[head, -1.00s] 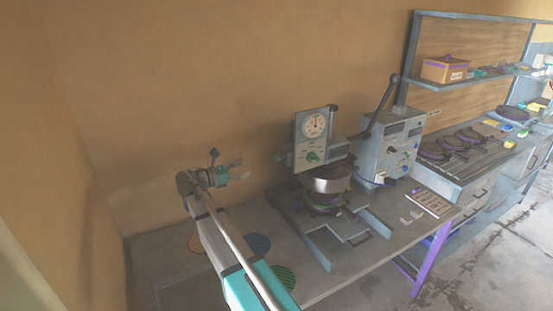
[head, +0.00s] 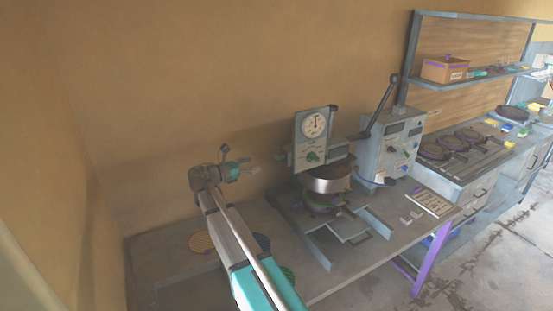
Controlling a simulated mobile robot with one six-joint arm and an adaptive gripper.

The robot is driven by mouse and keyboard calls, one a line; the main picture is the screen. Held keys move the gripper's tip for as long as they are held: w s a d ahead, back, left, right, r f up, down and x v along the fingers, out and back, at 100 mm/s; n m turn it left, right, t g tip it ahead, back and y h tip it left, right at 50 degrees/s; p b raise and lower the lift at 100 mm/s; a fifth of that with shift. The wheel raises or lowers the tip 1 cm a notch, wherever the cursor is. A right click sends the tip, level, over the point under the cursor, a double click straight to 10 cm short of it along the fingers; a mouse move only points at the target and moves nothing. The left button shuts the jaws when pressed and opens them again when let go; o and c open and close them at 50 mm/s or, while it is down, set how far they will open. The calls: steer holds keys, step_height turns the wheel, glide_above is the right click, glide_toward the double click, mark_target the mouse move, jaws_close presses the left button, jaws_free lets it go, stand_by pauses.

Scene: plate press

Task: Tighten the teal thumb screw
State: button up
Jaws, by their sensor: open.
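My gripper (head: 250,165) is open and empty. It is in the air left of the press, its fingers pointing right toward the teal piece, with a gap between them.
A silver round pan (head: 327,179) sits under the gauge panel. A grey control box (head: 390,147) with a dark lever (head: 387,94) stands right of the press. Round coloured mats (head: 202,243) lie on the bench at left, partly behind my arm. The wall is close behind.

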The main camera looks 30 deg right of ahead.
mark_target(274, 158)
steer(key=d, duration=0.9)
steer(key=shift+w+d, duration=0.15)
steer(key=shift+d, duration=0.2)
steer(key=c, duration=1.2)
steer(key=shift+o, duration=0.2)
